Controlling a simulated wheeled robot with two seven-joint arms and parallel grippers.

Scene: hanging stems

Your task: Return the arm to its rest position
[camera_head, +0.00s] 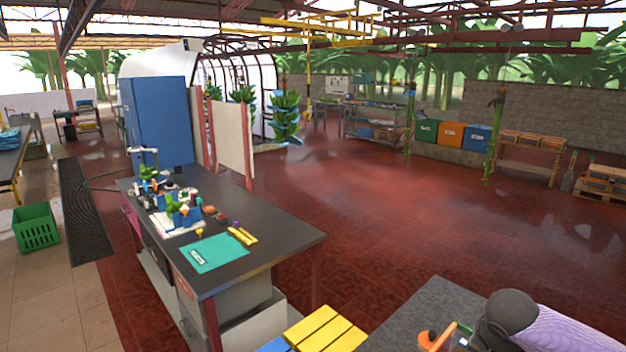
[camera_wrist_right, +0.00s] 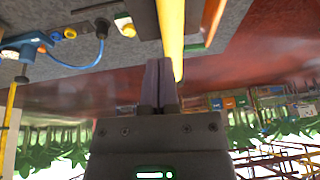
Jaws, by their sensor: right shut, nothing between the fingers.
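In the right wrist view my right gripper (camera_wrist_right: 160,68) is shut, with its two dark fingers together and nothing between them. A yellow bar (camera_wrist_right: 171,30) passes right beside the fingertips; I cannot tell whether it touches them. In the head view a dark rounded part and a pale lilac part of what seems to be my right arm fill the bottom right corner, over a grey worktop (camera_head: 424,309). The fingers are not clear there. My left gripper is not in view. Green hanging stems (camera_head: 409,125) (camera_head: 492,140) stand across the room.
An orange-handled tool (camera_head: 430,341) lies on the grey worktop, close to the arm. A dark table (camera_head: 285,238) with a teal mat (camera_head: 213,252) and small items stands left. A yellow slatted top (camera_head: 325,328) is between. The red floor (camera_head: 350,200) beyond is open.

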